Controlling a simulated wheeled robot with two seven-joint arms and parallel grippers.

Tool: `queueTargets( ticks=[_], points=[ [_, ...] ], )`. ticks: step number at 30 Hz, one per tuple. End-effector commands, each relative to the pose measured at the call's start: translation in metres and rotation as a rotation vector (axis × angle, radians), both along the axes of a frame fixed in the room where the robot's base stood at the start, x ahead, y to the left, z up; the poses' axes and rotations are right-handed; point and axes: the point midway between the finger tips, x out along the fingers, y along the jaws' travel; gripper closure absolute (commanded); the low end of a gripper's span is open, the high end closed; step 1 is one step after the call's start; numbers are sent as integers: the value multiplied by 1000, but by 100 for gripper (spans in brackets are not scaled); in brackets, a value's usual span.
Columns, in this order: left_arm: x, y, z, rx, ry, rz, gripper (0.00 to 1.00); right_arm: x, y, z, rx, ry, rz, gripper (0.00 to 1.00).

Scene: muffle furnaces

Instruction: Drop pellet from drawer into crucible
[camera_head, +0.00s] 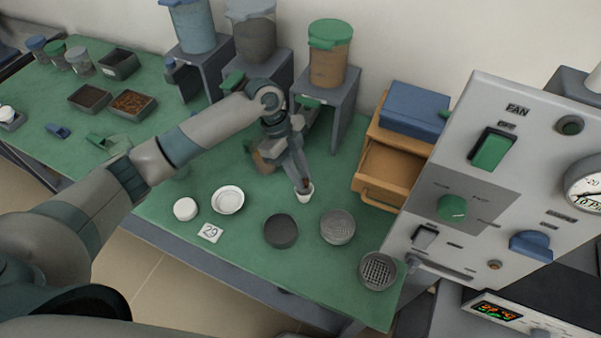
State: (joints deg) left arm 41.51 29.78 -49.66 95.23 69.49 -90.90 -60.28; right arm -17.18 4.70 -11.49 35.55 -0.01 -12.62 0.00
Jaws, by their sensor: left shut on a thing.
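My left gripper (302,182) reaches down in the middle of the table, its fingers shut on a small dark brown pellet (304,187). The pellet is at the mouth of a small white crucible (305,197); whether it touches the crucible is too small to tell. The wooden drawer (388,168) stands pulled out of its small cabinet, to the right of the gripper, and its visible inside looks empty. My right gripper is not in view.
A white dish (228,200), a white lid (185,209), a "29" card (210,232), dark disc (281,231), grey disc (337,226) and mesh-topped round (378,271) lie nearer the front edge. Dispensers on stands (327,105) line the back. A control panel (480,190) blocks the right.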

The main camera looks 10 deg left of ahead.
Motion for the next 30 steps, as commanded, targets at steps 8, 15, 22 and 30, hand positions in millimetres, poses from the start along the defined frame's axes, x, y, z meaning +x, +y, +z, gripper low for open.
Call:
queueTargets(
  ticks=[8, 15, 22, 30],
  points=[
    [0, 0, 0, 0, 0, 0, 100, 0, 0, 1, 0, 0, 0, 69],
    [0, 0, 0, 0, 0, 0, 100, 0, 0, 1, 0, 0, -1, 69],
    [0, 0, 0, 0, 1, 1, 100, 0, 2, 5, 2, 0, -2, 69],
    [0, 0, 0, 0, 0, 0, 100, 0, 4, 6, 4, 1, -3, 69]
  ],
)
